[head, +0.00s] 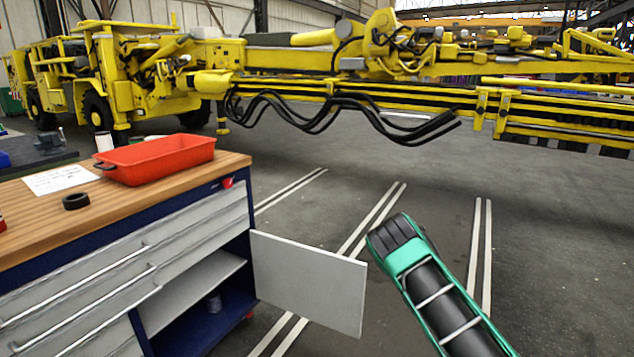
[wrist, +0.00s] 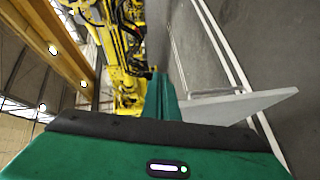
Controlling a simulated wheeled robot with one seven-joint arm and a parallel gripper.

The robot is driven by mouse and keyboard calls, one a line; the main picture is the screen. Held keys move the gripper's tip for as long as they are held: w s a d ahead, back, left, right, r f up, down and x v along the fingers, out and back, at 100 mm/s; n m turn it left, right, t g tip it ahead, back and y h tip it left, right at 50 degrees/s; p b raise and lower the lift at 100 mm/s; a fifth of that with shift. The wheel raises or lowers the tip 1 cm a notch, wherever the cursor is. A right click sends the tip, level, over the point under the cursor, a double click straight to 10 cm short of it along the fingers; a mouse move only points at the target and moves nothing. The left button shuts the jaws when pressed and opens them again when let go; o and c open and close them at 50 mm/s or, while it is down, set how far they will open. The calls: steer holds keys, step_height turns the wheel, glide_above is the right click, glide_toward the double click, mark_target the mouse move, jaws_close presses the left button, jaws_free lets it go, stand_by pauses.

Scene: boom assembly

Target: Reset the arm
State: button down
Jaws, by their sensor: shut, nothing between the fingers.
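My gripper (wrist: 162,82) shows in the wrist view as green fingers pressed together, with nothing between them. It points towards the yellow machine and is in free air. My green and black arm (head: 425,280) reaches up from the lower right in the head view, to the right of the open cabinet door. The fingers cannot be made out in the head view.
A workbench (head: 150,187) stands at the left with a red tray (head: 160,160), a black ring (head: 76,201) and a paper (head: 60,179). Its grey door (head: 308,282) hangs open near my arm. A yellow boom machine (head: 330,60) spans the back. The floor between is clear.

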steer(key=s+d+r+m+g+h, duration=0.4)
steer(key=d+r+m, duration=0.3)
steer(key=d+r, duration=0.4)
steer(key=s+d+r+m+g+h, duration=0.1)
steer(key=s+d+r+m+g, duration=0.2)
steer(key=s, duration=0.4)
steer(key=s+d+r+m+g+h, duration=0.1)
steer(key=s+d+r+m, duration=0.35)
steer(key=s, duration=0.25)
steer(key=s+a+r+m+g+y, duration=0.1)
steer(key=s+a+r+m+g, duration=0.1)
steer(key=s, duration=1.3)
steer(key=s+a+r+m+g+y, duration=0.1)
steer(key=s+a+r+m+g, duration=0.2)
steer(key=s, duration=1.3)
steer(key=s+a+r+m+g+y, duration=0.2)
steer(key=s+a+r+m+g, duration=0.1)
steer(key=s, duration=1.3)
step_height(320, 180, up, 3)
steer(key=shift+a+r+m, duration=0.1)
steer(key=shift+a+m, duration=0.45)
steer(key=shift+a, duration=0.6)
